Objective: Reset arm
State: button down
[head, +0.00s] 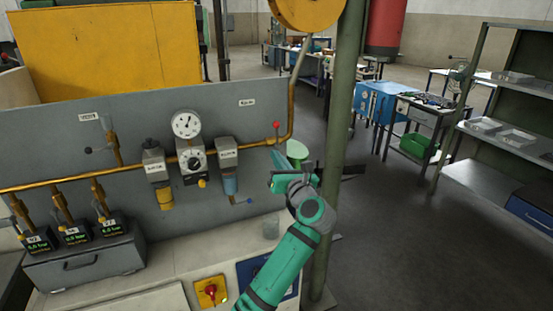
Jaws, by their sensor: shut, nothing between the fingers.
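My arm (283,262) is green with dark bands and reaches up from the bottom of the head view. My gripper (290,178) is at its end, in front of the right edge of the grey panel (70,150). The gripper is shut and holds nothing. It is small in the view, and part of it is hidden by the wrist. A round green piece (297,150) shows just above it. The green post (345,120) stands close to its right.
A red-yellow switch (210,291) sits below. Metal shelving (500,130) stands right, with clear floor (410,240) before it.

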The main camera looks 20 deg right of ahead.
jog(key=shift+w+a, duration=0.15)
jog(key=s+d+f+n+g+h, duration=0.15)
jog(key=s+f+n, duration=0.3)
jog(key=f, duration=0.55)
jog(key=s+d+f+n+g+h, duration=0.1)
jog(key=s+f+n+h, duration=0.3)
jog(key=f, duration=0.6)
jog(key=s+a+f+n, duration=0.4)
jog(key=s+f+n, duration=0.7)
jog(key=s, duration=0.5)
jog(key=s+a+f+n+y, duration=0.1)
jog(key=s+a+f+n, duration=0.2)
jog(key=s, duration=0.4)
jog(key=s+a+f+n+y, duration=0.1)
jog(key=s+a+f+n, duration=0.1)
jog(key=s+a+n, duration=0.35)
jog(key=s+a+f+n, duration=0.2)
jog(key=s, duration=0.6)
jog(key=s+a+r+n+y, duration=0.1)
jog(key=s+a+r+n, duration=0.1)
jog(key=s, duration=0.6)
jog(key=s+a+r+n+y, duration=0.1)
jog(key=s+a+r+n, duration=0.2)
jog(key=s+a+n, duration=0.2)
jog(key=s+a+g, duration=0.1)
jog(key=s+a, duration=0.1)
jog(key=shift+s+a+n, duration=0.25)
jog(key=shift+s+n, duration=0.05)
jog(key=shift+s, duration=0.05)
